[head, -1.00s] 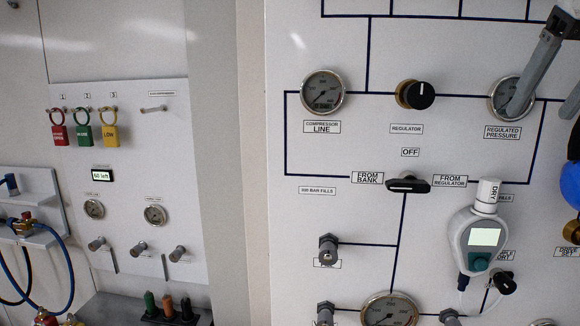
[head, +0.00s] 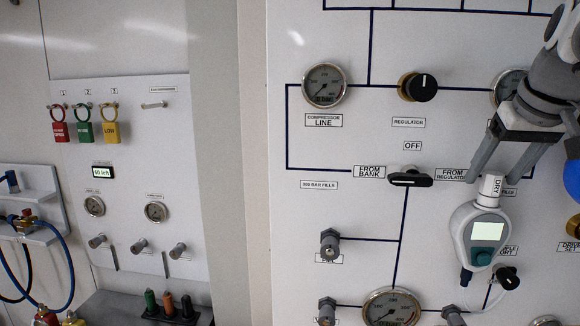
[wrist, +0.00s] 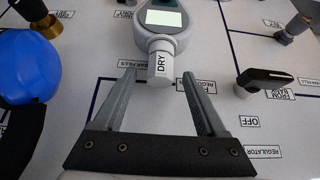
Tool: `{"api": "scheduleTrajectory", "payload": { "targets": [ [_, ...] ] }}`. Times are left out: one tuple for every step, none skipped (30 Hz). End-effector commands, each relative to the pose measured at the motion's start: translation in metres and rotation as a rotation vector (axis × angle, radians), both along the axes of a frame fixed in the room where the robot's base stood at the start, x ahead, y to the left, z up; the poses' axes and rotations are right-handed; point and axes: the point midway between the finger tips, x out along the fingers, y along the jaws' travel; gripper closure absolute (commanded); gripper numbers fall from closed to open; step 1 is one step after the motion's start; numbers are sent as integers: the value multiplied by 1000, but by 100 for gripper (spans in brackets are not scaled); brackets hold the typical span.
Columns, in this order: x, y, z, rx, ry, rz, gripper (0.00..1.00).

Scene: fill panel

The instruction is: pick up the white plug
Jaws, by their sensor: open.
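The white plug (head: 491,187), marked DRY, sits in the top of a grey-and-white handheld meter (head: 482,232) with a lit screen and a teal button. The plug also shows in the wrist view (wrist: 162,60), just beyond the fingertips and between their lines. My gripper (head: 492,178) is open and comes down from the upper right, its two fingers spread around or just in front of the plug's top. In the wrist view my gripper (wrist: 158,74) has nothing between its fingers, and I cannot tell any contact.
The black selector handle (head: 410,179) is left of my fingers. A regulator knob (head: 418,87) and a pressure gauge (head: 325,85) are higher up. A black knob (head: 507,277) is below right of the meter. A blue rounded object (wrist: 28,68) is at left in the wrist view.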

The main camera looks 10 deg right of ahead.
Motion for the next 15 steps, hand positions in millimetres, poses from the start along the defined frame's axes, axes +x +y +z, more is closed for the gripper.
{"api": "scheduleTrajectory", "payload": {
  "targets": [
    [3, -1, -6, 2, 2, 0, 26],
    [5, -1, -8, 2, 2, 0, 26],
    [6, -2, -10, 1, 0, -1, 26],
    [7, -2, -11, 0, 0, 0, 26],
    [8, -2, -12, 0, 0, 0, 26],
    [8, -2, -13, 0, 0, 0, 26],
    [8, -2, -13, 0, -1, 0, 26],
    [8, -2, -13, 0, -1, 0, 26],
    [8, -2, -13, 0, -1, 0, 26],
    [8, -2, -13, 0, -1, 0, 26],
    [8, -2, -13, 0, -1, 0, 26],
    [8, -2, -12, 0, -1, 0, 33],
    [8, -2, -12, 0, -1, 0, 39],
    [8, -2, -12, 0, -1, 0, 44],
    [8, -2, -12, 0, -1, 0, 51]
  ]
}}
